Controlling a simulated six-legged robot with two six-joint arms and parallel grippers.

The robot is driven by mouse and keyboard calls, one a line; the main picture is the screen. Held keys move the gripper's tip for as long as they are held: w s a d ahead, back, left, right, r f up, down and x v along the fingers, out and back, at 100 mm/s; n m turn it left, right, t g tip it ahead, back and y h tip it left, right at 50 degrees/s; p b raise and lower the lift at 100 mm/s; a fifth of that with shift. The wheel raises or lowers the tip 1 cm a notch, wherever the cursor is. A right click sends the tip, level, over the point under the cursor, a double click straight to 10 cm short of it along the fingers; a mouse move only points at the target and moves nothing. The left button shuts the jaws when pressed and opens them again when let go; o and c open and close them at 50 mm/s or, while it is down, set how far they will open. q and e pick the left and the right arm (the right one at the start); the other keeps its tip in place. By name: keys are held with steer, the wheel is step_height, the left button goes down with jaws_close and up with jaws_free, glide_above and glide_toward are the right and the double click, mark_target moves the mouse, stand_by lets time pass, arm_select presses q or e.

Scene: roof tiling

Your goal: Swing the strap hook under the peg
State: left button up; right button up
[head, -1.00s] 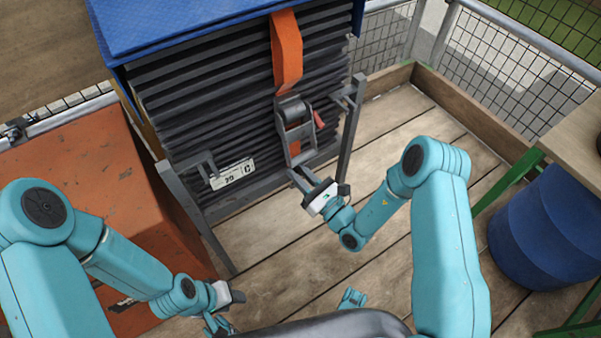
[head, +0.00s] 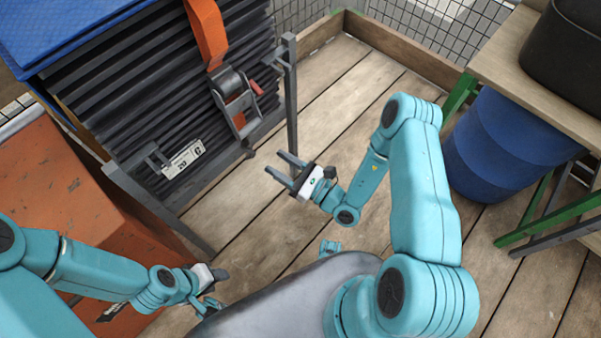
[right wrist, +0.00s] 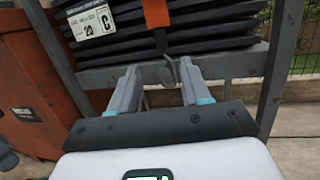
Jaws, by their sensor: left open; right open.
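An orange strap (head: 207,35) hangs down the front of the stack of dark tiles (head: 150,95) to a grey ratchet buckle (head: 238,100). A small dark hook (head: 249,152) hangs below the buckle. My right gripper (head: 279,167) is open and empty, pointing at the hook from a short way off. My left gripper (head: 215,289) is open, low and away from the strap.
A grey metal rack (head: 291,95) frames the tiles, with an upright post right of the buckle. An orange-brown box (head: 60,185) stands at the left. A blue barrel (head: 500,145) and a wooden table (head: 500,62) stand at the right. Plank floor (head: 345,95) between is clear.

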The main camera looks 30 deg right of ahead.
steer(key=v, duration=0.7)
steer(key=shift+p, duration=0.3)
